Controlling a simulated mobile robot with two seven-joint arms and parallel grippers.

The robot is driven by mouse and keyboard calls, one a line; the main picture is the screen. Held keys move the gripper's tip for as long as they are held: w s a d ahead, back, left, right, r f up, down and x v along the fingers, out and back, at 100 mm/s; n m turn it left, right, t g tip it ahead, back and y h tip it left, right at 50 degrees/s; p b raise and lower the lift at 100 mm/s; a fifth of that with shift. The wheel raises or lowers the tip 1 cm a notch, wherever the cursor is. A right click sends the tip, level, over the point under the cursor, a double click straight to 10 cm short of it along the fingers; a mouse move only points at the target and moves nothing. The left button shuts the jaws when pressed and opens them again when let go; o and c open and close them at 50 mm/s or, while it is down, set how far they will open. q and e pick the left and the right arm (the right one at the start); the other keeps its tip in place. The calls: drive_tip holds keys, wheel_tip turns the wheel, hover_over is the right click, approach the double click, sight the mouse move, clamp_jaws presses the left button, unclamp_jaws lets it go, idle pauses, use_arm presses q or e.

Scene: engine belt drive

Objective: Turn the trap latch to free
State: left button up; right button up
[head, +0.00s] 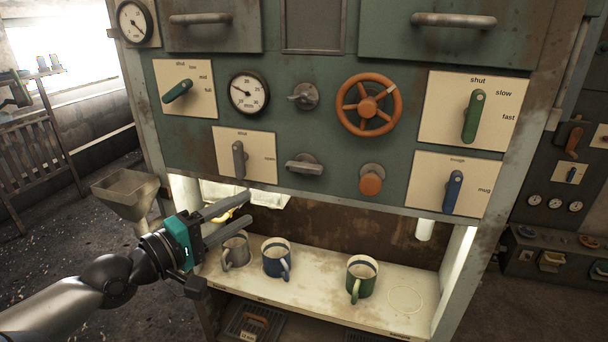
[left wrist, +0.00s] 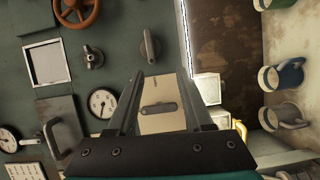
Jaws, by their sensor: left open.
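No label that I can read says trap or free. A grey lever (head: 239,160) stands upright on a cream plate (head: 265,172) at the lower left of the green panel; the plate's top word looks like "shut", the side word is too small to be sure. My left gripper (head: 249,207) is open and empty, below this plate and in front of the shelf opening. In the left wrist view the same lever (left wrist: 159,108) shows between my open fingers (left wrist: 160,80), apart from them. My right gripper is not in view.
Grey knobs (head: 304,96) (head: 304,164), an orange handwheel (head: 369,104), an orange knob (head: 371,179) and a blue lever (head: 453,192) stick out of the panel. Below, a grey mug (head: 236,252), a blue-banded mug (head: 276,260) and a green mug (head: 361,279) stand on the shelf (head: 318,305).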

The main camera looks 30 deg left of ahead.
use_arm(q)
wheel_tip(320, 180, up, 2)
drive_tip(key=p, duration=0.3)
approach(300, 170)
drive_tip(key=shift+w, duration=0.55)
drive_tip(key=shift+n, duration=0.3)
drive_tip(key=shift+w+d+f+b, duration=0.1)
drive_tip(key=shift+w+d, duration=0.15)
drive_tip(key=shift+w, duration=1.05)
drive_tip(key=shift+w+d+f+b, duration=0.1)
drive_tip(key=shift+w+d+b, duration=0.1)
drive_tip(key=shift+w, duration=1.05)
drive_tip(key=shift+w+d+b, duration=0.1)
drive_tip(key=shift+w+d, duration=0.15)
drive_tip(key=shift+w, duration=1.05)
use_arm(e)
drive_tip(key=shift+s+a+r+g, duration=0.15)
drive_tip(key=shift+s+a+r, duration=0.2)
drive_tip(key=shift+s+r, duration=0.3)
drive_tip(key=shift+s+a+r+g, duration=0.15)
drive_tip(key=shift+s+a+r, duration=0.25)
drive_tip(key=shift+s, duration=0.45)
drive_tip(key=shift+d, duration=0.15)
use_arm(q)
drive_tip(key=shift+c, duration=0.7)
clamp_jaws()
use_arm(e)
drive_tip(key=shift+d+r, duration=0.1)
